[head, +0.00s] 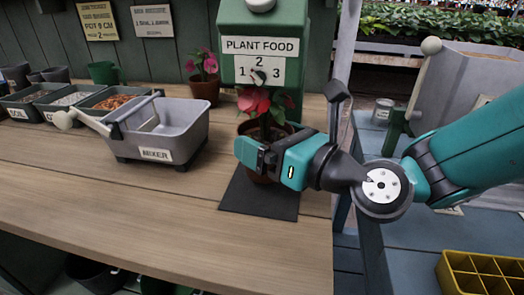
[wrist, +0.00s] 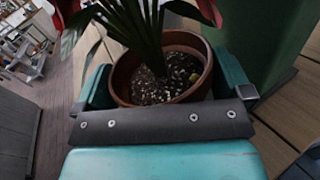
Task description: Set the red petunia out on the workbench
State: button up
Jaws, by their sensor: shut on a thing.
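The red petunia (head: 262,101) has red blooms and green leaves and stands upright in a terracotta pot (head: 246,127), in front of the green plant food dispenser. My gripper (head: 262,157) is shut on this pot from the front right. In the wrist view the pot (wrist: 162,98), with dark speckled soil, sits between my two fingers (wrist: 165,92). The pot is over or on a dark mat (head: 258,203) on the wooden workbench (head: 150,215); I cannot tell if it touches the mat. My gripper hides most of the pot's lower part.
The green plant food dispenser (head: 262,30) stands close behind the petunia. Another potted plant with pink flowers (head: 204,75) stands behind to the left. A grey mixer (head: 160,130) and several trays are farther left. The bench's front left is clear. A yellow crate (head: 482,277) is at lower right.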

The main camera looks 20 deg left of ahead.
jog(key=shift+w+d+f+b, duration=0.15)
jog(key=shift+f+b, duration=0.1)
jog(key=shift+f, duration=0.3)
jog(key=shift+s+d+f+b, duration=0.1)
jog(key=shift+f+b, duration=0.1)
jog(key=shift+f, duration=0.35)
jog(key=shift+a+f, duration=0.15)
jog(key=shift+f, duration=0.05)
jog(key=shift+r, duration=0.2)
jog(key=shift+f, duration=0.15)
jog(key=o, duration=0.6)
jog(key=shift+f, duration=0.1)
jog(key=shift+f+b, duration=0.1)
jog(key=shift+b, duration=0.6)
